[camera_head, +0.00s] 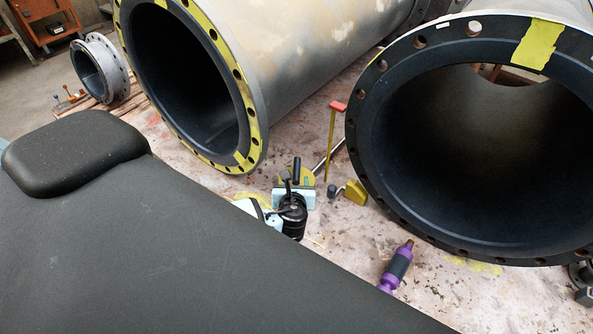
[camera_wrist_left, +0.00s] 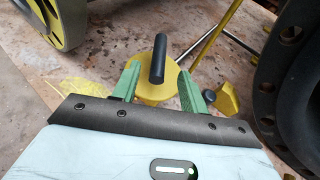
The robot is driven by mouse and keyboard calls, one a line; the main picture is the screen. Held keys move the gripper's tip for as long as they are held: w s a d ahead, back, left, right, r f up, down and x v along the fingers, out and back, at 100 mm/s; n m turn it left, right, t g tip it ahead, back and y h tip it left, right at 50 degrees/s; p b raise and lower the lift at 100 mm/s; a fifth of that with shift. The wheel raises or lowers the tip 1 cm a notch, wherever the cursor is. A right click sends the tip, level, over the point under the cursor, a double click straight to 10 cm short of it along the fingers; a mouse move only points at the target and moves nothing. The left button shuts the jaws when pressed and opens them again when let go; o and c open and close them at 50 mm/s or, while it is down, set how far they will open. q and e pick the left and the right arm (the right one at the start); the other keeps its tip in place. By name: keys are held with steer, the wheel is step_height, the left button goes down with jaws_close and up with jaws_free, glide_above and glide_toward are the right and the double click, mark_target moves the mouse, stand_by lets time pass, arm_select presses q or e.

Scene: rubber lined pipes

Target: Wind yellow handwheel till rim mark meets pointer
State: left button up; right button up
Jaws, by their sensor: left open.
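The yellow handwheel (camera_head: 310,174) lies near the middle of the head view, partly hidden by my left gripper (camera_head: 294,184). In the left wrist view the yellow wheel (camera_wrist_left: 152,92) shows between the open green fingers of the left gripper (camera_wrist_left: 158,86). A black upright handle (camera_wrist_left: 158,58) stands on the wheel between the fingertips; I cannot tell whether they touch it. A black round knob (camera_wrist_left: 210,97) and a yellow wedge-shaped piece (camera_wrist_left: 228,100) are just right of the wheel. I cannot make out the rim mark or identify the pointer. My right gripper is not in view.
Two large flanged pipes, left (camera_head: 250,105) and right (camera_head: 375,185), flank the handwheel. A thin yellow post with a red top (camera_head: 332,140) stands behind it. A purple tool (camera_head: 396,268) lies in front. Bare floor (camera_head: 340,250) shows between.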

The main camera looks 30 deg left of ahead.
mark_target(297, 171)
arm_select(q)
steer(key=shift+w, duration=0.1)
steer(key=x, duration=0.7)
steer(key=shift+f, duration=0.2)
steer(key=shift+w+a, duration=0.15)
steer(key=shift+w, duration=0.05)
jaws_close()
